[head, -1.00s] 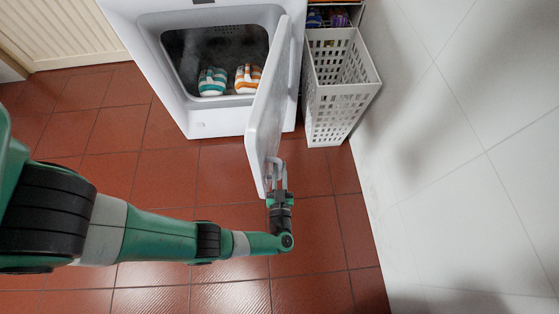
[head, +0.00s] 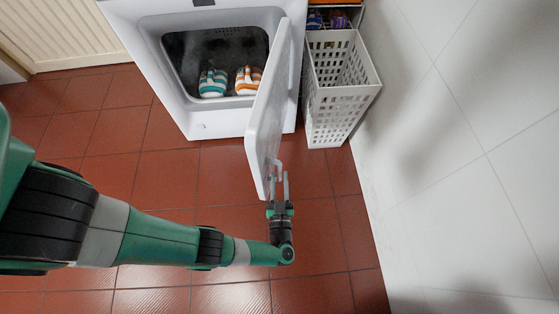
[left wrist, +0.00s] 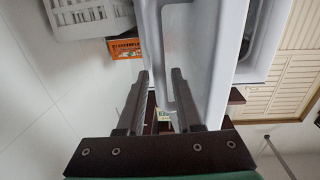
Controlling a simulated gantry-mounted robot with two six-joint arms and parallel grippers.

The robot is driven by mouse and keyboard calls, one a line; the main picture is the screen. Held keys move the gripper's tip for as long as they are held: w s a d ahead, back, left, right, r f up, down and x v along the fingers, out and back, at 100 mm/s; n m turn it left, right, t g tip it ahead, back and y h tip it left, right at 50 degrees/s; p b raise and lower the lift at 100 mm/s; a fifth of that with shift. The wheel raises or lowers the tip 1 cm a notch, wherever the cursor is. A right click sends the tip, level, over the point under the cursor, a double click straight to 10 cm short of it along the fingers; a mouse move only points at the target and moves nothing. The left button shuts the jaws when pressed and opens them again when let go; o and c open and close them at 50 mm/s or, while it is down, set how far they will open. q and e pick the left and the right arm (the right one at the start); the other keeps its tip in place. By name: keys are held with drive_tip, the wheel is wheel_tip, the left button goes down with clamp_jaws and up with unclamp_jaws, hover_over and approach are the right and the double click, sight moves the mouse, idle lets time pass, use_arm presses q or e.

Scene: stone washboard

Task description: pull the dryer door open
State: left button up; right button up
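The white dryer door (head: 268,112) stands wide open, swung out toward the right of the dryer (head: 218,62) in the head view. Its drum opening is uncovered, with a teal striped shoe (head: 213,83) and an orange striped shoe (head: 248,80) inside. My left gripper (head: 279,183) is at the door's free lower edge, beside the pale door handle (head: 277,168). In the left wrist view its two fingers (left wrist: 160,85) are spread apart, with the handle (left wrist: 172,62) near the right finger. I cannot tell whether they touch. My right gripper is not in view.
A white perforated basket (head: 340,88) stands right of the dryer, close to the open door. A white tiled wall (head: 470,130) bounds the right side. The red tiled floor (head: 160,170) is clear in front. A cream slatted panel (head: 60,30) is at the upper left.

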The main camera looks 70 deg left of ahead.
use_arm(q)
drive_tip(key=v, duration=0.8)
